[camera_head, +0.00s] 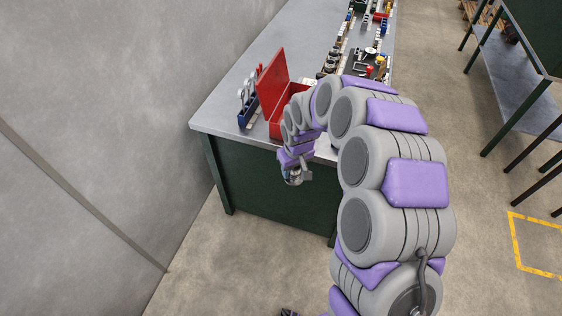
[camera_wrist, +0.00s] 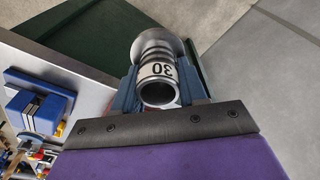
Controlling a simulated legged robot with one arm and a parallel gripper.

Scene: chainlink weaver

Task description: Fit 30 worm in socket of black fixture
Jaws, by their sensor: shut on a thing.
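The 30 worm (camera_wrist: 156,70) is a metal, ribbed, hollow cylinder with a white band marked "30", upside down in the wrist view. My gripper (camera_wrist: 162,92) is shut on it, one blue-grey finger on each side. The worm's open end faces the wrist camera, and a wider round part shows at its far end. In the head view my gripper (camera_head: 294,174) hangs in front of the bench's near edge, below the top. A small dark fixture-like piece (camera_head: 359,69) lies farther back on the bench; I cannot tell if it is the black fixture or see a socket.
The grey bench (camera_head: 222,110) carries an open red toolbox (camera_head: 271,80), a blue tool rack (camera_head: 247,113) and several small parts along its right side. A wall stands on the left. Floor is clear to the right, with another bench (camera_head: 512,80) beyond.

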